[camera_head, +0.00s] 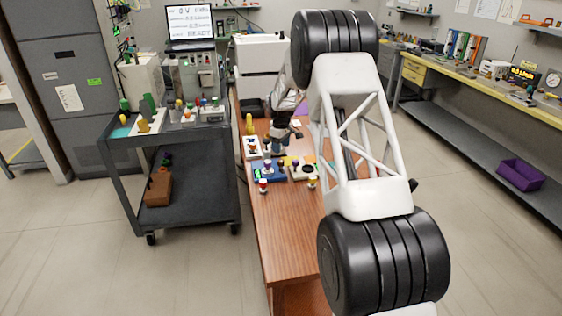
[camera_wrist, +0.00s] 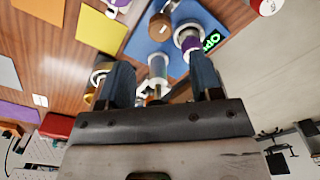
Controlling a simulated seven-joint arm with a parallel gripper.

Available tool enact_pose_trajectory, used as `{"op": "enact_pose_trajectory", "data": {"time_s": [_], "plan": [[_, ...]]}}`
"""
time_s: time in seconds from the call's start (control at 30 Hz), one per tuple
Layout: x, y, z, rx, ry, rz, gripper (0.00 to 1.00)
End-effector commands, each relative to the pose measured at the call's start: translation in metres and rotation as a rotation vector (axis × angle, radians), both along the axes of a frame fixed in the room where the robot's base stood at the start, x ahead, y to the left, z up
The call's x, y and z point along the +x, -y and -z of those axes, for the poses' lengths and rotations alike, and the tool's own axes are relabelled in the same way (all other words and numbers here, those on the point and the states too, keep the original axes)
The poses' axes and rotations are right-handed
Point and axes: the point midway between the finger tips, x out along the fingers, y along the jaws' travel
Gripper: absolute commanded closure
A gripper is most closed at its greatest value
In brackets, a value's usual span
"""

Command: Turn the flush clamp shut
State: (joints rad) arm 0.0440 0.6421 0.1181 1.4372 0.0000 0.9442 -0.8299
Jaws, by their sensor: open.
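A blue board (camera_wrist: 147,45) fills the upper middle of the wrist view, with part of a green lit word (camera_wrist: 212,41) at its right edge. On it stand a brown round knob (camera_wrist: 160,25), a white ring-shaped fitting with a purple part (camera_wrist: 187,38) and a pale grey cylinder (camera_wrist: 158,66). I cannot tell which is the flush clamp. My gripper (camera_wrist: 163,78) is open; the grey cylinder shows between its two blue-grey fingers, with no clear contact. In the head view the blue board (camera_head: 263,176) lies on the wooden table below my gripper (camera_head: 273,147).
A small red-and-white piece (camera_head: 263,186) and a yellow-topped one (camera_head: 312,183) stand near the board on the wooden table (camera_head: 285,225). A grey cart (camera_head: 180,135) stands left. My arm hides the table's right side; its near part is clear.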

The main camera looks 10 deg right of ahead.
Motion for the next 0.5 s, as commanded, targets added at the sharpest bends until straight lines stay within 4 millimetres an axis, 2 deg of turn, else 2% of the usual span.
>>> {"op": "enact_pose_trajectory", "data": {"time_s": [0.27, 0.5], "plan": [[0.000, 0.000, 0.007, 0.000, 0.000, 0.000, 0.41], [0.000, 0.000, 0.031, 0.000, -0.001, 0.000, 0.41]]}}
